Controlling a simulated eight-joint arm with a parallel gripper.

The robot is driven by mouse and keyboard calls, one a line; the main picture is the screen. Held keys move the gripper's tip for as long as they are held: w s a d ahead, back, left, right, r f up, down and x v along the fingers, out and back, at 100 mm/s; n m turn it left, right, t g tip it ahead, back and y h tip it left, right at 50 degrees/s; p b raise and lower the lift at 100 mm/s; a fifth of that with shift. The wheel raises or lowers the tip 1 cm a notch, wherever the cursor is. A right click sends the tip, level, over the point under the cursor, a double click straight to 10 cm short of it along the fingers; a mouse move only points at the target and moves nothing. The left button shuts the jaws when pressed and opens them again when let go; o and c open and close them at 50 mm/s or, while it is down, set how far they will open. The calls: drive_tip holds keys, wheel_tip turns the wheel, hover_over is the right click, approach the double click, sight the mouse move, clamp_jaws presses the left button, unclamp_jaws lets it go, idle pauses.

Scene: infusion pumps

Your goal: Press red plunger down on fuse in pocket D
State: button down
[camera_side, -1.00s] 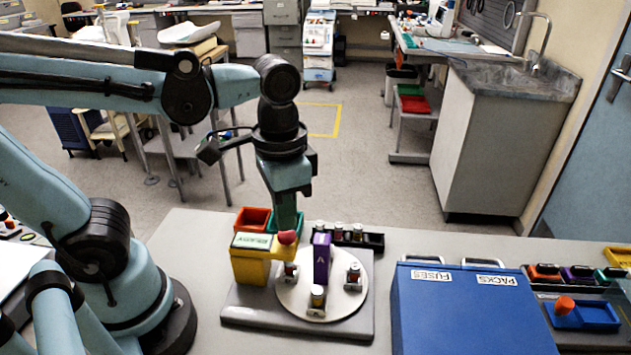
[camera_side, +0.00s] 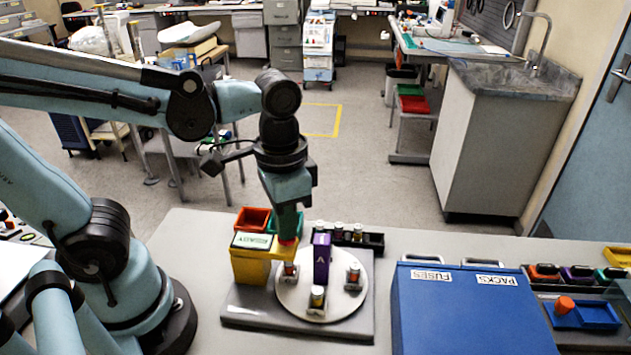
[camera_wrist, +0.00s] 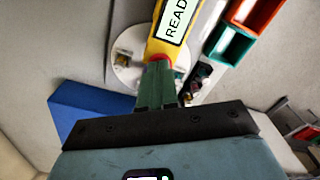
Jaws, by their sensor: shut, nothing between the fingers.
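The red plunger (camera_side: 288,242) sits at the end of the yellow press arm (camera_side: 262,254) and is largely covered by my fingertips. My gripper (camera_side: 287,236) is shut and empty, pointing down, with its tips on or right at the plunger's top. In the wrist view the red plunger (camera_wrist: 158,58) shows as a rim around the shut fingertips (camera_wrist: 157,66). A fuse (camera_side: 289,269) stands in a pocket of the round white turntable (camera_side: 337,307) below the plunger. A purple block marked A (camera_side: 321,258) stands beside it. I cannot read a D on any pocket.
Other fuses stand on the turntable, at the front (camera_side: 317,297) and right (camera_side: 353,274). A black rack (camera_side: 372,243) and red (camera_side: 252,219) and green bins lie behind. A blue box (camera_side: 470,312) stands to the right.

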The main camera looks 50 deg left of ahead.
drive_tip(key=shift+f, duration=0.25)
drive_tip(key=shift+r, duration=3.55)
drive_tip(key=w+a+f+n+t, duration=0.3)
drive_tip(key=w+a+f+t, duration=0.2)
drive_tip(key=a+t, duration=0.1)
drive_tip(key=shift+w+t, duration=0.15)
drive_tip(key=shift+t, duration=0.45)
drive_tip(key=shift+f, duration=0.1)
